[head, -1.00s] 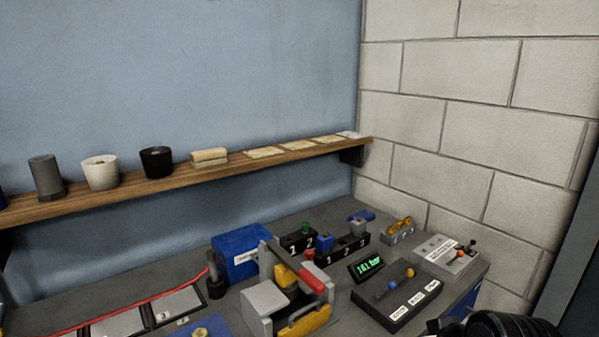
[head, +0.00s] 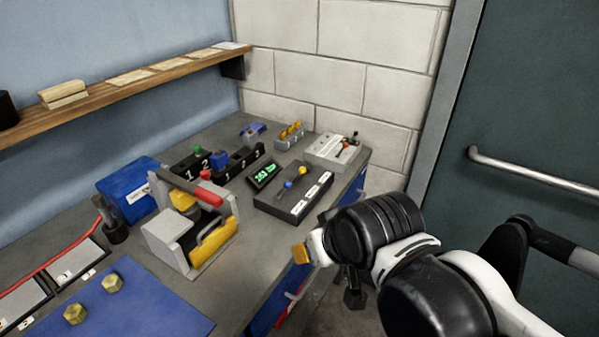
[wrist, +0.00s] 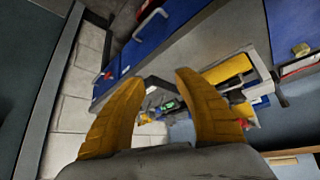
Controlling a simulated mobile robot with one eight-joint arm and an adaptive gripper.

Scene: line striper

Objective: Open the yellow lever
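A black control box (head: 290,207) with white labels stands near the bench's right front. It carries a yellow-knobbed lever (head: 302,171) and a blue-knobbed lever (head: 288,184). The yellow knob is the farther right of the two. My gripper (head: 300,253) is beyond the bench's front edge, below and apart from the box in the picture. In the wrist view my gripper (wrist: 160,92) has its two yellow fingers wide apart with nothing between them. The levers are too small to tell there.
A small green display (head: 264,174) stands behind the box. A grey box with small levers (head: 333,150) is to its right. A press-like fixture with a red handle (head: 207,196) and yellow parts is to its left. A blue mat (head: 145,305) lies at the front left.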

